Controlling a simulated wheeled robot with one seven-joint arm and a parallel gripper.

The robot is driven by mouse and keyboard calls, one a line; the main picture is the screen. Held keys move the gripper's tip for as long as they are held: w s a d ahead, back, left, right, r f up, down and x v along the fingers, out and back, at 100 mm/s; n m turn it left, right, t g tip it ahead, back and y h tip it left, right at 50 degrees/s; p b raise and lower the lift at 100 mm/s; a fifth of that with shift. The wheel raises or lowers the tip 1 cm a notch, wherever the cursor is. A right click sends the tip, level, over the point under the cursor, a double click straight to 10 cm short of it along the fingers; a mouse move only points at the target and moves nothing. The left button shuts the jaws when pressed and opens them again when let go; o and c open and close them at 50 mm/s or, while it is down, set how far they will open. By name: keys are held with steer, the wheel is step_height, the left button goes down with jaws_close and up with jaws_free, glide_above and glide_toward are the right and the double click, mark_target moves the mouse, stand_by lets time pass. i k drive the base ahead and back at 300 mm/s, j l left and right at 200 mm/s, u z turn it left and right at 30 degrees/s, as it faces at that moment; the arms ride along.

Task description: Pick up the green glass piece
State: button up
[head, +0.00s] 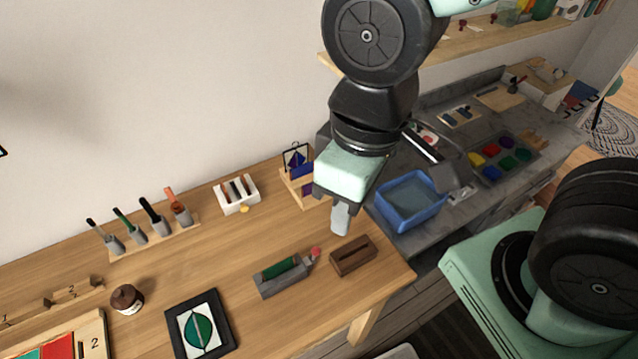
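Several green pieces are in view, and I cannot tell which are glass. A green strip (278,268) sits in a grey holder (285,286) with a red tip. Small green pieces (506,141) lie on the tray at right. My gripper (341,219) points down above the wooden table, behind the brown slotted block and apart from the green pieces. Its finger gap is not visible.
The brown slotted block (353,258) stands near the table's right end. A blue basin (407,203) is on the grey counter. A rack of upright tools (155,238), a white box (236,207) and a brown jar (127,299) stand leftward. Bare wood (215,265) lies between them.

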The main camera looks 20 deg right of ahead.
mark_target(276, 270)
steer(key=j+z, duration=0.3)
steer(key=k+j+z, duration=0.1)
steer(key=j+z, duration=0.15)
steer(key=j, duration=0.2)
steer(key=k+j+z, duration=0.15)
steer(key=j+z, duration=0.15)
steer(key=j, duration=0.1)
